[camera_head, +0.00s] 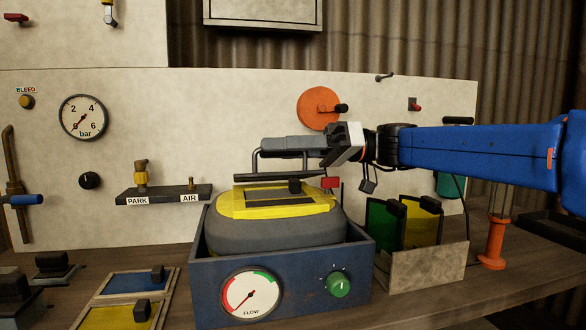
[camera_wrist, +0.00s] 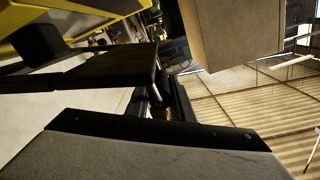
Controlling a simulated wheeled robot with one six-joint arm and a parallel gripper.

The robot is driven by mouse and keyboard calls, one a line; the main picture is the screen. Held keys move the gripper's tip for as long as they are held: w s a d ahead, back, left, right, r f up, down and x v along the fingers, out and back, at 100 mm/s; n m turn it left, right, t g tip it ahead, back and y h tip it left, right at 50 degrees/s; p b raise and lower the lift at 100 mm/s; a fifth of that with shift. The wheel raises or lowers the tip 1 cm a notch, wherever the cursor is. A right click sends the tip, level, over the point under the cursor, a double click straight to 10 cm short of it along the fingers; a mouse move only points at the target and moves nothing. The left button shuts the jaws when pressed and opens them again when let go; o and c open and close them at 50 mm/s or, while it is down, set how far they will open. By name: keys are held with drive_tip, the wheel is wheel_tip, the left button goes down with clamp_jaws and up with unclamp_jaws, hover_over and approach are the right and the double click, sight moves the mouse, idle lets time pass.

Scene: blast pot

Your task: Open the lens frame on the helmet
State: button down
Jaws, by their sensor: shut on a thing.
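The helmet (camera_head: 275,232) is grey with a yellow top plate (camera_head: 236,208) around a dark window, and sits in a blue box. A thin black frame (camera_head: 280,177), apparently the lens frame, stands raised above the back of the plate. A black knob (camera_head: 295,187) sits by the window; the yellow edge shows at upper left in the wrist view (camera_wrist: 90,18). My gripper (camera_head: 275,147) reaches in from the right, above the helmet, and is shut at the black frame's upper part. Its fingers hide the exact contact. In the wrist view a dark flat bar (camera_wrist: 110,70) lies close by.
The blue box (camera_head: 345,265) has a flow dial and green knob. A beige holder (camera_head: 430,267) with green and yellow plates stands to its right, an orange post (camera_head: 495,240) beyond. A panel with a gauge (camera_head: 83,117) and an orange disc (camera_head: 318,106) rises behind.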

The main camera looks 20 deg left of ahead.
drive_tip(key=w+a+r+m, duration=0.6)
drive_tip(key=w+r+m, duration=0.1)
drive_tip(key=w, duration=0.4)
drive_tip(key=shift+a+r+m, duration=0.3)
drive_tip(key=shift+r+m, duration=0.1)
drive_tip(key=shift+r, duration=0.35)
drive_tip(key=c, duration=1.6)
unclamp_jaws()
drive_tip(key=shift+o, duration=0.2)
drive_tip(key=v, duration=1.7)
drive_tip(key=shift+w, duration=0.2)
